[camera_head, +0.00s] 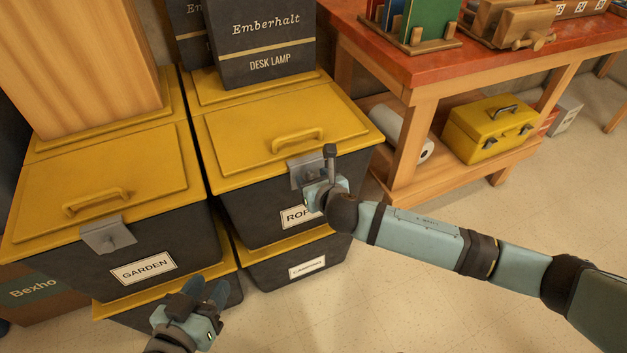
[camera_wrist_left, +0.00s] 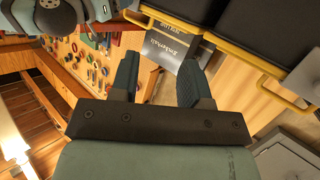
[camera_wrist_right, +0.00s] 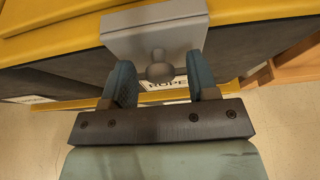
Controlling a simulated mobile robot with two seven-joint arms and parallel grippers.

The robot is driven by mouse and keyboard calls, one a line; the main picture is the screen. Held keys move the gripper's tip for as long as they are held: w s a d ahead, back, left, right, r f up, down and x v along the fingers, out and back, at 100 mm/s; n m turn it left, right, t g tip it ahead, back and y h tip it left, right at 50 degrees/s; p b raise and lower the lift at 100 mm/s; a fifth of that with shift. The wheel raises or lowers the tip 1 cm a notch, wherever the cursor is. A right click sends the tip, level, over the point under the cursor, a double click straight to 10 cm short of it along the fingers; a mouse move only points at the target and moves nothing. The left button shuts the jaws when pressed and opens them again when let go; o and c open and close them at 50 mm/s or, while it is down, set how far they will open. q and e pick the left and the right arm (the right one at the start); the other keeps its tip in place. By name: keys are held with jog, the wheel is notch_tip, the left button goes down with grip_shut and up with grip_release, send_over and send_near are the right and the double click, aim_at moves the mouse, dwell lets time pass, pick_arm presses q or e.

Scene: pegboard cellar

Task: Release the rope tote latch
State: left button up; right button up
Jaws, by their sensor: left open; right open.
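The rope tote (camera_head: 250,190) is a dark bin with a yellow lid (camera_head: 280,120), stacked on another tote. Its grey latch (camera_head: 301,170) hangs over the front lid edge, above a partly covered ROPE label (camera_head: 292,217). In the right wrist view the latch (camera_wrist_right: 150,40) has a round knob (camera_wrist_right: 160,70). My right gripper (camera_head: 317,190) is open in front of the latch. In the right wrist view its fingers (camera_wrist_right: 160,82) stand on either side of the knob, apart from it. My left gripper (camera_head: 206,290) is open and empty, low before the garden tote; its fingers also show in the left wrist view (camera_wrist_left: 158,80).
The garden tote (camera_head: 110,180), with its own grey latch (camera_head: 108,236), stands at left under a wooden box (camera_head: 80,60). A dark desk lamp box (camera_head: 265,40) stands on the rope tote's back. A red-topped workbench (camera_head: 380,55) is at right. Floor at front right is clear.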

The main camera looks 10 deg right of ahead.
grip_shut()
jog(key=shift+f, duration=0.1)
